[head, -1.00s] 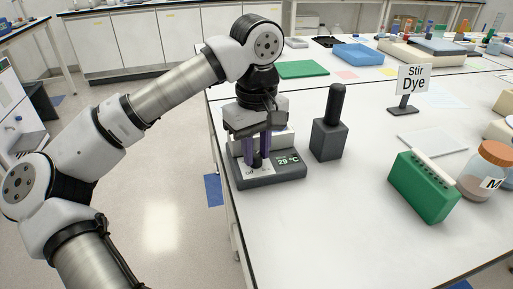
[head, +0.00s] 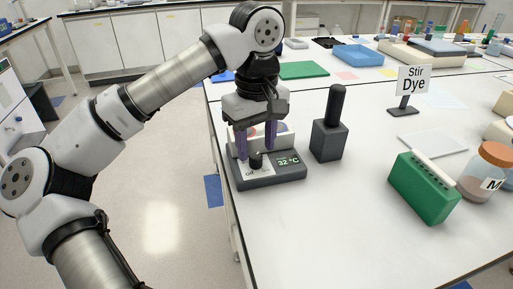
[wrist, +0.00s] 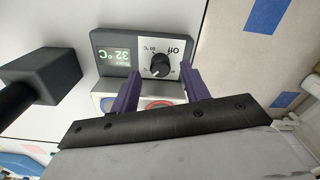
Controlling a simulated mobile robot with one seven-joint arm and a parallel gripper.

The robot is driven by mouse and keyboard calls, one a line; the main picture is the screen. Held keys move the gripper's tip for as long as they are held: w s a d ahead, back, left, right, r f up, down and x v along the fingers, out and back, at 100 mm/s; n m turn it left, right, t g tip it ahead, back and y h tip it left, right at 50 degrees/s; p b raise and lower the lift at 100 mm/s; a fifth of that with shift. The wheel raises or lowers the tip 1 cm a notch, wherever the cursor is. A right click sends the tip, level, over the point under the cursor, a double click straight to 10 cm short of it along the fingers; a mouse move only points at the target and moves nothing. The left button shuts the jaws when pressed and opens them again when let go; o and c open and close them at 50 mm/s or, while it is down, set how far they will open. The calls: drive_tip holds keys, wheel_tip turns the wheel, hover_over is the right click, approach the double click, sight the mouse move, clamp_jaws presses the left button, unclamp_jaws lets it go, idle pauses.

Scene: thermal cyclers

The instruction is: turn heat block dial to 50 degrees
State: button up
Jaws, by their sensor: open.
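The heat block (head: 272,180) is a dark grey unit near the table's left edge. Its display (head: 288,161) reads 32 °C, and it also shows upside down in the wrist view (wrist: 114,57). The black dial (head: 256,161) stands on a white plate left of the display. In the wrist view the dial (wrist: 161,65) has "Off" and a temperature mark printed around it. My gripper (head: 256,152) is open just above the dial, its purple fingers apart on either side of it. In the wrist view my gripper (wrist: 161,74) holds nothing.
A dark grey block with a black handle (head: 329,137) stands close right of the heat block. A green rack (head: 423,188), a jar (head: 486,172) and a "Stir Dye" sign (head: 412,80) are farther right. The front middle of the table is clear.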

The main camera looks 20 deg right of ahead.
sight(256, 156)
wheel_tip(256, 156, up, 12)
drive_tip(key=p, duration=0.1)
idle(0.4)
